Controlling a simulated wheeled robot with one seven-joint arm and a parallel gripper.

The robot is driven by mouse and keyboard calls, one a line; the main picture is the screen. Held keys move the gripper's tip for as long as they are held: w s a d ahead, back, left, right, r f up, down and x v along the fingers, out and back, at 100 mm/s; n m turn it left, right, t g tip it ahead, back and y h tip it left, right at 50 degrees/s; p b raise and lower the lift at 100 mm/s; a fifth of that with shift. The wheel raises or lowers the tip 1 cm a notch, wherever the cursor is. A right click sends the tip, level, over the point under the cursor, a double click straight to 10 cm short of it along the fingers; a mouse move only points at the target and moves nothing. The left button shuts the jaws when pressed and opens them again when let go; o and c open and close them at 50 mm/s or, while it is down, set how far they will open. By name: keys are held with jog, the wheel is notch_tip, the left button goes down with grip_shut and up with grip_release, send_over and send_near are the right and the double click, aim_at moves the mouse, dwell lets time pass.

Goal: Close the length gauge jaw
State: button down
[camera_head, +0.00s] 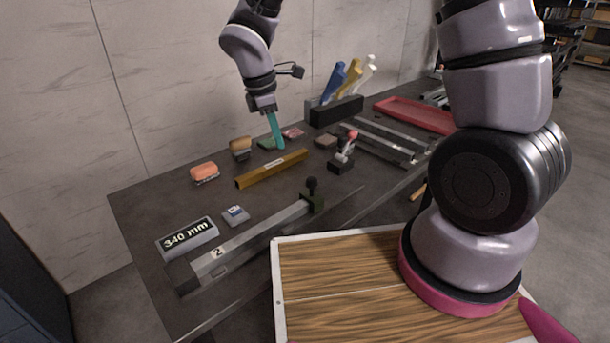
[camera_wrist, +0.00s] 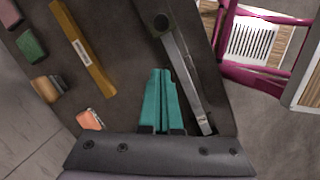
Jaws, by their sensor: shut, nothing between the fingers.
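The length gauge (camera_head: 250,236) is a long grey metal bar marked 2, lying along the front edge of the dark bench. Its jaw (camera_head: 312,201) is a dark green block with a black knob, at the right end of the bar. In the wrist view the gauge (camera_wrist: 184,73) runs right of my fingers, with the knob (camera_wrist: 160,22) at the top. A sign reading 340 mm (camera_head: 187,237) stands behind the fixed end. My gripper (camera_head: 280,147) has teal fingers, shut and empty, above the bench behind the gauge. It also shows in the wrist view (camera_wrist: 160,72).
A brass bar (camera_head: 272,169) lies between my gripper and the gauge. An orange block (camera_head: 204,173), a small grey box (camera_head: 236,215) and a joystick-like lever (camera_head: 345,152) stand around it. A black holder (camera_head: 336,111) and a red tray (camera_head: 413,115) are farther back.

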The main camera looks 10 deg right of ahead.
jog(key=shift+n, duration=0.8)
jog(key=shift+d+r+x, duration=0.1)
jog(key=shift+d+x, duration=0.25)
jog(key=shift+x, duration=1.85)
jog(key=shift+d+r+x, duration=0.1)
jog(key=shift+d+x, duration=0.25)
jog(key=shift+x, duration=1.9)
jog(key=shift+d+x, duration=0.3)
jog(key=shift+x, duration=1.9)
jog(key=w+d, duration=0.6)
jog(key=d, duration=0.4)
jog(key=shift+w, duration=0.2)
jog(key=shift+a, duration=0.15)
